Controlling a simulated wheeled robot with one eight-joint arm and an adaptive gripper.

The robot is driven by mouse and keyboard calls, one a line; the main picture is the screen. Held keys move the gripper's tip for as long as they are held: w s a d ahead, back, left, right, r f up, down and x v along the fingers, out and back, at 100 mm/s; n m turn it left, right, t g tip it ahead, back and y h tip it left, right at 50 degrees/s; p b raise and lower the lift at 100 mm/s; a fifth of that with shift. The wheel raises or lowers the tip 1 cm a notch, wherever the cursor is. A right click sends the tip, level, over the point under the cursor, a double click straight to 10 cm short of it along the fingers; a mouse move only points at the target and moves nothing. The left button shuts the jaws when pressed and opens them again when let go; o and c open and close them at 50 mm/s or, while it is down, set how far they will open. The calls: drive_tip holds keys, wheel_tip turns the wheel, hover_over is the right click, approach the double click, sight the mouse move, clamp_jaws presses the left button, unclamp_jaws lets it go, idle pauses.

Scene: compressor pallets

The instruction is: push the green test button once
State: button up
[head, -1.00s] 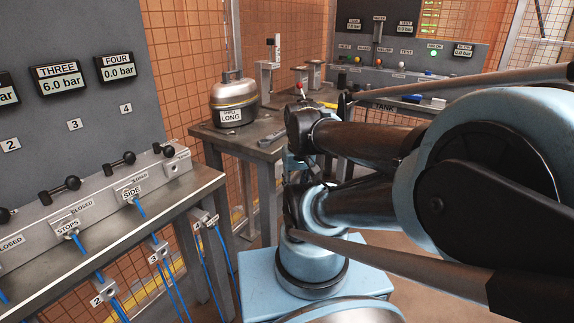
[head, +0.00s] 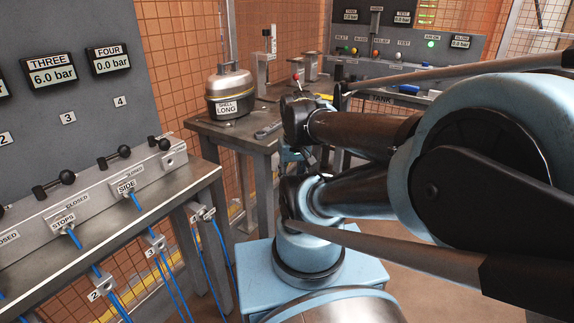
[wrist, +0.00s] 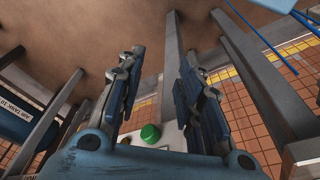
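A green round button-like cap (wrist: 150,133) shows on a pale plate in the wrist view, between the bases of my fingers. No label is readable there. In the head view, the back panel (head: 345,67) has a row of small controls with a TEST label (head: 404,43) and a lit green light (head: 431,44) near AIR ON. I cannot tell whether the green cap belongs to this panel. My gripper (wrist: 162,52) has its two fingers well apart with nothing between the tips.
A metal shell marked LONG (head: 230,88) stands on a steel table (head: 205,131) with a wrench (head: 269,131). A bench with black-knobbed valves and blue hoses (head: 88,264) runs along the left. A blue tank (wrist: 15,125) and table legs (wrist: 173,60) show in the wrist view.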

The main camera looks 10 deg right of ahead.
clamp_jaws()
idle(1.0)
